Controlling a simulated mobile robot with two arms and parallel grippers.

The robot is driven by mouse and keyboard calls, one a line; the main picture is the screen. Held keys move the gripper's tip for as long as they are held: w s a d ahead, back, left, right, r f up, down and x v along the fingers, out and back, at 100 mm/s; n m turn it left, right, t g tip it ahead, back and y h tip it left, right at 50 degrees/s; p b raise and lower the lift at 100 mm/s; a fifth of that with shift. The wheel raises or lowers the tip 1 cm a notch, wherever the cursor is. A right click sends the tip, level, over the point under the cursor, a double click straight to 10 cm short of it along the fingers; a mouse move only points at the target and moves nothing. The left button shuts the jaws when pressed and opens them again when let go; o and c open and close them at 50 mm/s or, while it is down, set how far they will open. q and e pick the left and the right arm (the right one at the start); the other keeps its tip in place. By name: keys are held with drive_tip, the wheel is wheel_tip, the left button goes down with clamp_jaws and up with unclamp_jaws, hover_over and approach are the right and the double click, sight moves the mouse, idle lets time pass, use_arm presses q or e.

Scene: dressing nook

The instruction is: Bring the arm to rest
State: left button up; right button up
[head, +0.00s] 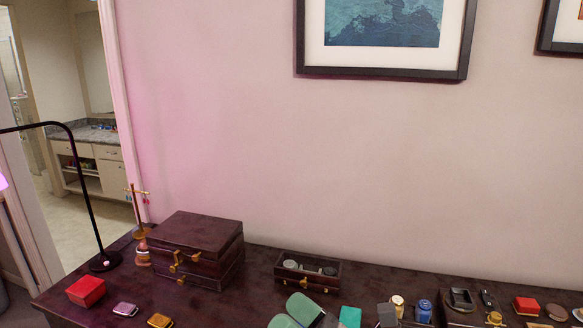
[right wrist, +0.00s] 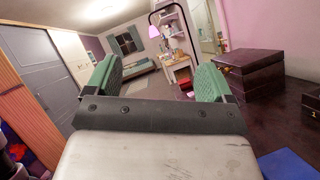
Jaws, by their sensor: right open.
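My right gripper (head: 291,311) shows at the bottom middle of the head view, over the front part of the dark dresser top (head: 255,292). Its two green finger pads stand apart with nothing between them. In the right wrist view the gripper (right wrist: 157,74) is also open and empty, facing across the room, with the dresser to its right. I cannot tell its exact height above the dresser. My left gripper is not in view.
An open drawer box (head: 308,271) is behind my gripper. Several small items crowd the right, including a blue one (head: 424,308).

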drive_tip(key=w+d+f+m+t+h, duration=0.1)
drive_tip(key=d+f+m+t+h, duration=0.25)
drive_tip(key=d+m+h, duration=0.6)
drive_tip(key=w+d+f+m+t+h, duration=0.15)
drive_tip(key=f+m+t+h, duration=0.35)
drive_tip(key=m, duration=0.9)
drive_tip(key=s+d+f+m+g+h, duration=0.6)
drive_tip(key=s+d+f+m+g, duration=0.15)
drive_tip(key=f+m, duration=0.25)
drive_tip(key=s+d+f+m+g, duration=0.1)
drive_tip(key=s+f+m+g, duration=0.3)
drive_tip(key=s, duration=0.4)
drive_tip(key=s+d+f+m+g, duration=0.1)
drive_tip(key=s+f+m+g, duration=0.2)
drive_tip(key=s+f+g, duration=0.3)
wheel_tip(320, 180, down, 23)
drive_tip(key=s, duration=0.1)
drive_tip(key=s+d+f+g, duration=0.1)
drive_tip(key=s+d+f, duration=0.1)
drive_tip(key=s+f, duration=1.4)
drive_tip(key=shift+d+f+n+g, duration=0.3)
drive_tip(key=shift+f+n+g, duration=0.05)
drive_tip(key=shift+n+g, duration=0.1)
drive_tip(key=shift+y, duration=0.25)
